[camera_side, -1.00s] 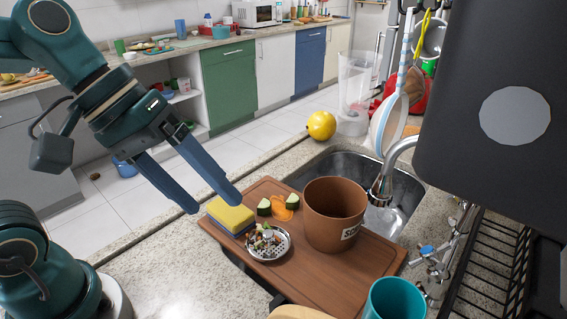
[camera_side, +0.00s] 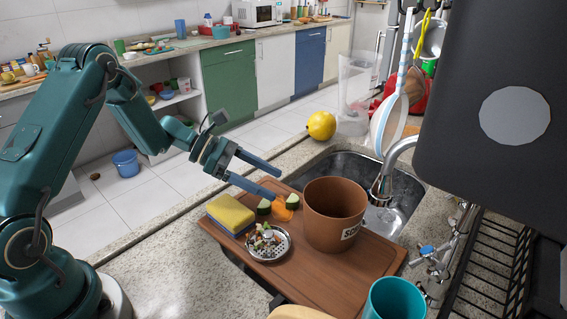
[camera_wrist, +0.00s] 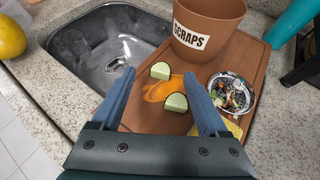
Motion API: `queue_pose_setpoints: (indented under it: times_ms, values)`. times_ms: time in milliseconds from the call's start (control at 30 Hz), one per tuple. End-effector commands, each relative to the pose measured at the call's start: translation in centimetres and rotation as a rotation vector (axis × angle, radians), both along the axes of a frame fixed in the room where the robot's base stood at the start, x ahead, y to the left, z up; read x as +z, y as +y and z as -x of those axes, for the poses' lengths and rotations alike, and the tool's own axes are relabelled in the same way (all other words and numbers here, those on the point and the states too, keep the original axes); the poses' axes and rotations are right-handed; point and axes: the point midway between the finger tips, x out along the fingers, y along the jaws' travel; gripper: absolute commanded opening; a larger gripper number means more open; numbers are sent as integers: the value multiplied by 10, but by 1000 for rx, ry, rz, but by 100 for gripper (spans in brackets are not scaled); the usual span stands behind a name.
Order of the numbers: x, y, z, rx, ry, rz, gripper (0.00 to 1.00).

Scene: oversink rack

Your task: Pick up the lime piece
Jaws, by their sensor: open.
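Two green lime pieces with pale cut faces sit on the brown board (camera_side: 320,277). One lime piece (camera_side: 264,207) is nearer the sponge, and it also shows low between my fingers in the wrist view (camera_wrist: 176,104). The other lime piece (camera_side: 292,201) is nearer the brown bin; in the wrist view it (camera_wrist: 160,71) lies near the fingertips' level. An orange peel (camera_wrist: 157,91) lies flat beside them. My gripper (camera_side: 278,186) is open and empty, tilted downward, with its fingers near the lime pieces in the side view. I cannot tell the exact height gap.
A brown bin labelled SCRAPS (camera_side: 335,217) stands right of the lime pieces. A metal strainer with scraps (camera_side: 268,243) and a yellow-blue sponge (camera_side: 231,213) are close by. The sink (camera_side: 401,192) is behind, with a yellow fruit (camera_side: 321,125) at its far corner. A teal cup (camera_side: 395,300) stands in front.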

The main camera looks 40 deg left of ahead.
Motion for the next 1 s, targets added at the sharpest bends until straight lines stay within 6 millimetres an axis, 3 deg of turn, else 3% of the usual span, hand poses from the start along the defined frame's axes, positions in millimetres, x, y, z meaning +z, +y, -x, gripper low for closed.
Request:
queue_pose_setpoints:
  times_ms: [167, 500, 867, 1000]
  values:
    - [-15, 3, 3, 20, 36, 18, 77]
    - [-34, -26, -16, 17, 34, 16, 77]
    - [-37, -31, -20, 19, 34, 15, 77]
    - [-37, -31, -20, 18, 33, 15, 27]
